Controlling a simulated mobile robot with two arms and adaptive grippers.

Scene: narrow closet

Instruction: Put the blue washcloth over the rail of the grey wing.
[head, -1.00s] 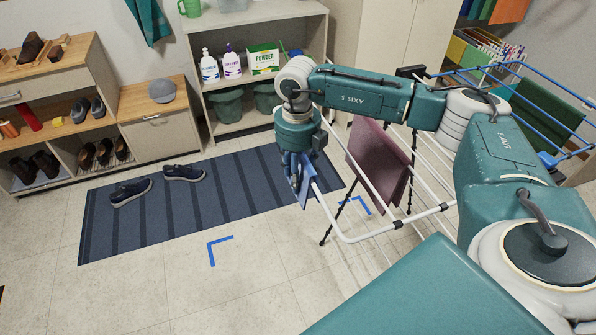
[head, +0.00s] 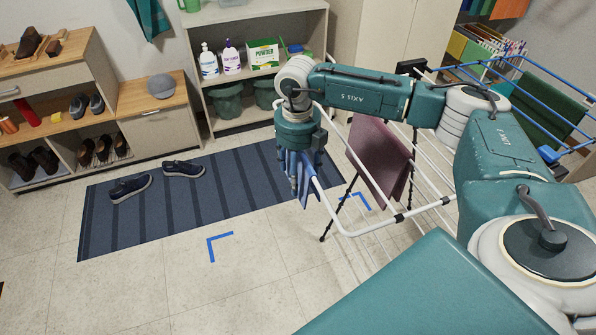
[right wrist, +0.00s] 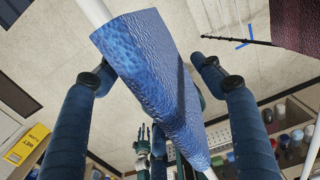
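The blue washcloth (right wrist: 150,75) lies folded over the pale rail (right wrist: 95,12) in the right wrist view, hanging down on both sides. In the head view a blue strip of the washcloth (head: 307,192) shows by the rail end of the pale grey wing (head: 347,233). My right gripper (head: 298,200) points down there. In the right wrist view my right gripper (right wrist: 152,78) has its fingers spread apart on either side of the cloth, with gaps showing. A small hand, likely my left gripper (right wrist: 143,135), shows far off in that view; its state is unclear.
A mauve cloth (head: 380,160) hangs on the rack beside my right gripper. The rack's blue wing (head: 535,75) and a dark green cloth (head: 540,115) are at the right. A striped mat (head: 215,200) with shoes lies left; the floor in front is clear.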

